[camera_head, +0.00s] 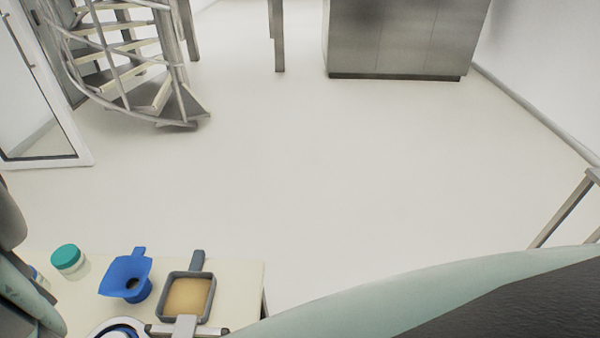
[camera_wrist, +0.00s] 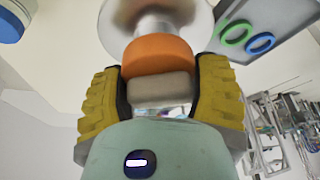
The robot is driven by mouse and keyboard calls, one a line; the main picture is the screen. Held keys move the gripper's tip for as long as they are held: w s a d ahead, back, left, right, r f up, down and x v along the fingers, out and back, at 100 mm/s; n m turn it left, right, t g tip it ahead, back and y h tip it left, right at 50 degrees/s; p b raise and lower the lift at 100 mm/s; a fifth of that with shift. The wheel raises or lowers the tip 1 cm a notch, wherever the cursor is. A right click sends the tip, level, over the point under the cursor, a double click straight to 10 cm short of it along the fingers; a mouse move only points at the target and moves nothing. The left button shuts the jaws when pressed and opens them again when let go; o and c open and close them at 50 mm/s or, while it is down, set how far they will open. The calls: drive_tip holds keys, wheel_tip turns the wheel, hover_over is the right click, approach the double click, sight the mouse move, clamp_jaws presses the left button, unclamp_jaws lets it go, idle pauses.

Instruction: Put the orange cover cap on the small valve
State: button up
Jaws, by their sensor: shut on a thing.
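My gripper (camera_wrist: 160,72) shows in the wrist view with its two yellow ribbed fingers shut on the orange cover cap (camera_wrist: 158,55). The cap sits between the fingertips, with a grey block behind it on the palm side. A shiny metal valve part (camera_wrist: 152,22) with a round flange is directly beyond the cap, in line with it. The cap overlaps its near end in the picture. I cannot tell whether they touch or how far the cap is over it.
The wrist view shows a grey panel (camera_wrist: 285,18) with green and blue rings close on the right, and a blue round thing (camera_wrist: 10,25) upper left. The head view shows a table (camera_head: 252,278) with a blue funnel (camera_head: 127,275), a sieve (camera_head: 190,297) and a teal-lidded jar (camera_head: 68,258).

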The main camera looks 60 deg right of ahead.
drive_tip(key=o, duration=1.1)
drive_tip(key=shift+r+p, duration=0.65)
drive_tip(key=shift+r, duration=2.55)
